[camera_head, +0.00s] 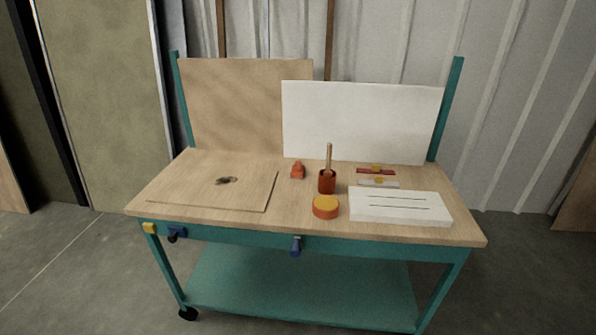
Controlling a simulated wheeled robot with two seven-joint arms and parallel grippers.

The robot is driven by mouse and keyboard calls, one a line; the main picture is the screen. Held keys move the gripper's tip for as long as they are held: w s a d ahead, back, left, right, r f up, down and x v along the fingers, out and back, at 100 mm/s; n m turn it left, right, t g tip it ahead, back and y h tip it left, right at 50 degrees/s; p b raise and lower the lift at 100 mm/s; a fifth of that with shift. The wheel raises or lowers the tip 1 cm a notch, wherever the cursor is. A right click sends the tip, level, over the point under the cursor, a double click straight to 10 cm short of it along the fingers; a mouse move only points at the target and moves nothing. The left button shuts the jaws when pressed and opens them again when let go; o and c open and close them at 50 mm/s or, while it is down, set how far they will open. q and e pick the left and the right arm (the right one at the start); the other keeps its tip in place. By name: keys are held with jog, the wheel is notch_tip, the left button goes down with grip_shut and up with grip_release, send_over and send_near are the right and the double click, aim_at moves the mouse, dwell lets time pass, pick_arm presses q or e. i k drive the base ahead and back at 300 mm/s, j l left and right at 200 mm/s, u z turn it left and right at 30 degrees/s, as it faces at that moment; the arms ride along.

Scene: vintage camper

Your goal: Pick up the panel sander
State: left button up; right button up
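I cannot tell for sure which item is the panel sander. A small orange-red tool (298,171) sits near the middle of the wooden workbench top (310,190). A round orange item with a yellow top (325,206) sits nearer the front edge. Between them and to the right, a dark red pot (327,184) stands upright with a wooden-handled tool (330,157) in it. Neither of my grippers is in view.
A thin wooden panel (190,197) with a dark mark lies at left. A white slotted block (400,207) lies at right, with two flat tools behind it. A tan board (240,100) and a white board (360,120) stand at the back. Clamps hang from the front edge.

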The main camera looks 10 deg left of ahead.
aim_at(297, 173)
jog(key=i+z, duration=0.2)
jog(key=i, duration=0.35)
jog(key=i+j+z, duration=0.25)
jog(key=i, duration=0.25)
jog(key=l, duration=0.1)
